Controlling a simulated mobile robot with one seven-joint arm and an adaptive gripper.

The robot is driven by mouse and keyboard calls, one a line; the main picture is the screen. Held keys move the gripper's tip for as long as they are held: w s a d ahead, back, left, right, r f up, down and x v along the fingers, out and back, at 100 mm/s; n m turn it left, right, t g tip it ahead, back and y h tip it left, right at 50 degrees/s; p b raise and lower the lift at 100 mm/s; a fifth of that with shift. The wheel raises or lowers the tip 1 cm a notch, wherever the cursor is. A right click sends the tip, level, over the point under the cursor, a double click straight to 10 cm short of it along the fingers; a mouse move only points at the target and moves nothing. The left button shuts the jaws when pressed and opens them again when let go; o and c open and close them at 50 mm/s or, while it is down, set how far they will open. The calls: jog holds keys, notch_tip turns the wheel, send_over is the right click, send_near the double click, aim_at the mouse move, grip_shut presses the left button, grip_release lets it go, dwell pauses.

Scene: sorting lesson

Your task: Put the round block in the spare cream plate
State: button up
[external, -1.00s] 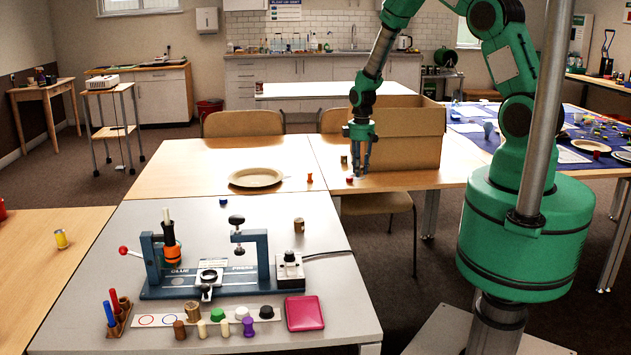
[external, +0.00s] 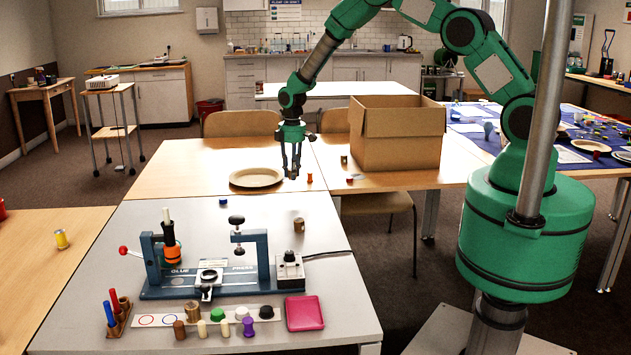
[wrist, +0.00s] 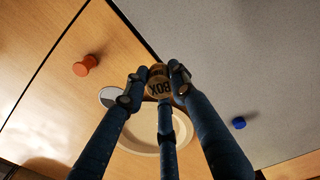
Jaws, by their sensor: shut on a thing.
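My gripper (external: 292,174) is shut on a small round wooden block (wrist: 159,86) whose end face bears dark lettering, seen upside down in the wrist view. Its fingers (wrist: 158,80) close around the block's sides. In the external view the block is too small to make out between the fingertips. The cream plate (external: 257,178) lies on the wooden table, just left of my gripper in that view. It looks empty there. In the wrist view the plate (wrist: 138,143) shows below and behind the fingers, which partly hide it.
An orange spool (external: 309,178) stands on the table right of my gripper. A small red-and-blue item (external: 350,179) and a brown block (external: 343,160) lie near the large cardboard box (external: 398,150). A blue cap (external: 223,201) and the glue press (external: 208,268) are on the grey table.

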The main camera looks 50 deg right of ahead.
jog(key=b, duration=0.2)
send_over(263, 182)
jog(key=shift+w+d+f, duration=0.1)
jog(key=shift+d+f, duration=0.1)
jog(key=shift+f, duration=0.6)
dwell(0.4)
jog(key=shift+f+b, duration=0.5)
jog(key=shift+f, duration=1.2)
jog(key=shift+f, duration=0.15)
jog(key=o, duration=0.9)
jog(key=shift+c, duration=0.2)
